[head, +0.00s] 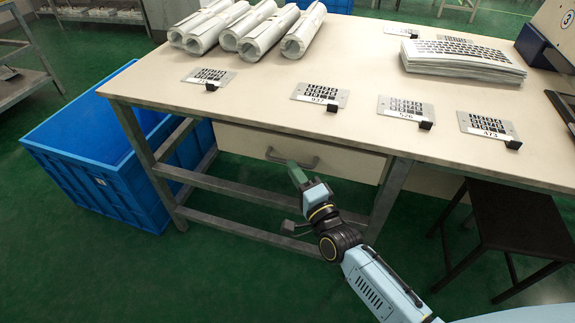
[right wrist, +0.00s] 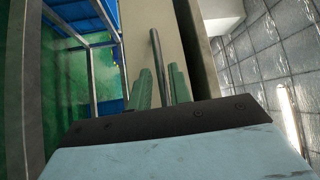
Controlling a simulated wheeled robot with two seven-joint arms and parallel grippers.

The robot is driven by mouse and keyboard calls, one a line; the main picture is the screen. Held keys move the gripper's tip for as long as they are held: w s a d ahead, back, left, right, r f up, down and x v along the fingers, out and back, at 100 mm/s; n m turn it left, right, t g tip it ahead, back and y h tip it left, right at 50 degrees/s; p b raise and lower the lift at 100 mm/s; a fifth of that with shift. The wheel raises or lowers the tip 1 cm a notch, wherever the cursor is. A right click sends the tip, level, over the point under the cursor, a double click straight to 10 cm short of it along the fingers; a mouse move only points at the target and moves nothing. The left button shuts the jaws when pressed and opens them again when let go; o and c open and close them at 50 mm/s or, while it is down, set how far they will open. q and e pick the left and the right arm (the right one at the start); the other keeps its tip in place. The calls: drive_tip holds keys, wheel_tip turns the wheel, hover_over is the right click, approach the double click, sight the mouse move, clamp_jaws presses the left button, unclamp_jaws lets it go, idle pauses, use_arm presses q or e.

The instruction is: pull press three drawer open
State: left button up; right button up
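The drawer (head: 240,142) hangs under the front edge of the table, with a pale front and a grey bar handle (head: 275,156). Its front sits close under the tabletop; any gap is too small to tell. My right gripper (head: 293,167) reaches the handle's middle from the front. In the right wrist view, its green fingers (right wrist: 161,84) lie close on both sides of the handle bar (right wrist: 155,47) and look shut on it. A sign with a circled 3 (head: 564,24) marks the machine at the right edge. My left gripper is not in view.
The table (head: 330,95) carries keypad plates (head: 405,108), rolled sheets (head: 268,35) and a stack of keypad films (head: 462,57). A blue crate (head: 105,165) stands left, a dark stool (head: 515,215) right. The floor in front of the drawer is clear besides my arm.

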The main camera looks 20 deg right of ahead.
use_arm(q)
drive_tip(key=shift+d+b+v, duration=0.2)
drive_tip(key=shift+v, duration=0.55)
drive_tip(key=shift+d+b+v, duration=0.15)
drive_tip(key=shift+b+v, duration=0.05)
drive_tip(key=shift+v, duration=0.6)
use_arm(e)
drive_tip(key=shift+x, duration=2.05)
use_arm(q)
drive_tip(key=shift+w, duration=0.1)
use_arm(e)
clamp_jaws()
